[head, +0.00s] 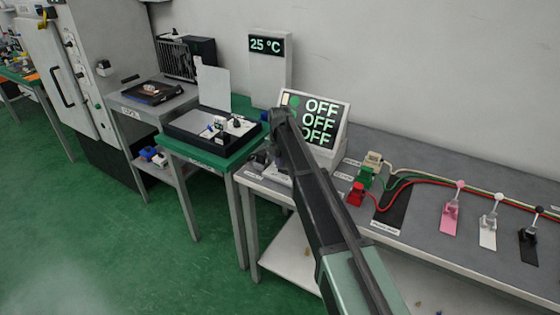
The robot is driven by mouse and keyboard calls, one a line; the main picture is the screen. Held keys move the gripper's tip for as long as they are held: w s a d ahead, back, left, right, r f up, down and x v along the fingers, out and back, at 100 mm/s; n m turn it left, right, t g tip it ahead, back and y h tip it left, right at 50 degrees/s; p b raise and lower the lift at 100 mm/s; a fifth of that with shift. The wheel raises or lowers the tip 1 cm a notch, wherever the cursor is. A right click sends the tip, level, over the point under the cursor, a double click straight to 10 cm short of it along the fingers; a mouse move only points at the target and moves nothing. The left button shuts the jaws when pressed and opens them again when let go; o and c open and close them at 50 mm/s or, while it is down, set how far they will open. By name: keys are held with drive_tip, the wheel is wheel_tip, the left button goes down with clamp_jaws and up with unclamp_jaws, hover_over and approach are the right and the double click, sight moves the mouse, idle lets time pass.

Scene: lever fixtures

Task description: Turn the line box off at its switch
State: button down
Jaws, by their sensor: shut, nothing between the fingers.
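My arm reaches up from the bottom of the head view, and its end bends down over the left end of the grey bench. My gripper (261,160) is small and dark there, shut and empty, close above or beside a small grey fixture (277,176). The arm hides part of this fixture. I cannot tell whether it is the line box, make out its switch, or see if the gripper touches it. A tilted display (322,118) behind the arm reads OFF on three rows; the arm covers its lower left.
Cream, green and red plugs (356,194) with wires sit right of my arm. Pink (451,212), white (488,220) and black (529,243) levers stand farther right. A green table (215,160) with a black tray is at left. A 25 °C display (266,45) stands behind.

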sight(284, 166)
drive_tip(key=shift+s+d, duration=0.15)
drive_tip(key=shift+s+d+r+p, duration=0.25)
drive_tip(key=shift+s+d+p, duration=0.1)
drive_tip(key=shift+d, duration=0.2)
wheel_tip(284, 166, up, 14)
drive_tip(key=p, duration=1.4)
drive_tip(key=shift+w+a, duration=0.35)
drive_tip(key=shift+w, duration=0.35)
